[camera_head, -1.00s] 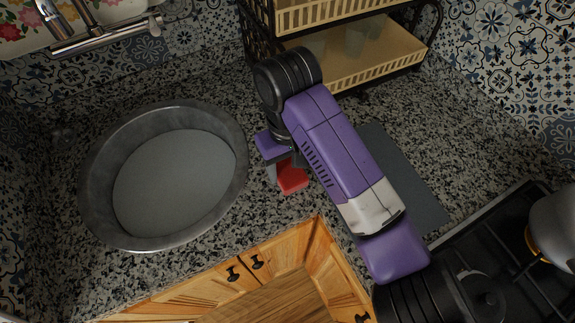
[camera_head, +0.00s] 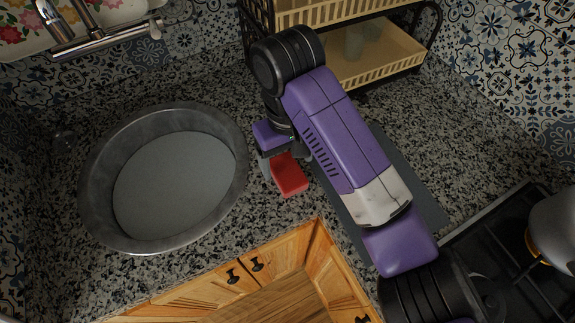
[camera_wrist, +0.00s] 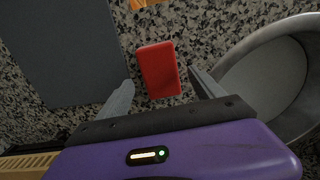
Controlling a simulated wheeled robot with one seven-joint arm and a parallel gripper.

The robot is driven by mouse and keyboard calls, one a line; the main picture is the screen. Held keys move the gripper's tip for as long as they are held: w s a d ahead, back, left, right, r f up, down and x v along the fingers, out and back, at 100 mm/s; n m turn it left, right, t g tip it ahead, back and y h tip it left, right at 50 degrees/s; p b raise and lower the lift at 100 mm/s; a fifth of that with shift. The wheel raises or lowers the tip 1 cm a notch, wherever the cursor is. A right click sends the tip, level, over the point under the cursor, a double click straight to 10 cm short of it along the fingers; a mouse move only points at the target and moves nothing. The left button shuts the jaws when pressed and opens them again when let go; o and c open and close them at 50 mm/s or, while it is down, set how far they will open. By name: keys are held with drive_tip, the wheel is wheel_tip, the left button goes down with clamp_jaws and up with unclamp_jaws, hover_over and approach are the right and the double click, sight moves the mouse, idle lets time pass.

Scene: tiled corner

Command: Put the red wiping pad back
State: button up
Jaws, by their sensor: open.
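The red wiping pad (camera_head: 290,176) lies flat on the speckled stone counter, between the round grey basin and the dark grey mat. It also shows in the wrist view (camera_wrist: 159,69), just beyond the fingertips and roughly centred between them. My gripper (camera_head: 285,165) is open and empty, low over the counter at the pad's far end. In the wrist view my gripper (camera_wrist: 158,88) has one finger on each side of the pad's near end, with gaps visible on both sides. Whether the fingertips are level with the pad cannot be told.
The round metal basin (camera_head: 92,200) stands left of the pad. The dark grey mat (camera_head: 413,185) lies under my arm to the right. A cream dish rack (camera_head: 375,72) stands at the back. A stove with a kettle (camera_head: 555,228) is at the right. Wooden cabinets (camera_head: 285,290) are in front.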

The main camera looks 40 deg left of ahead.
sight(287, 171)
wheel_tip(287, 171, up, 8)
drive_tip(key=p, duration=0.1)
drive_tip(key=shift+p, duration=0.4)
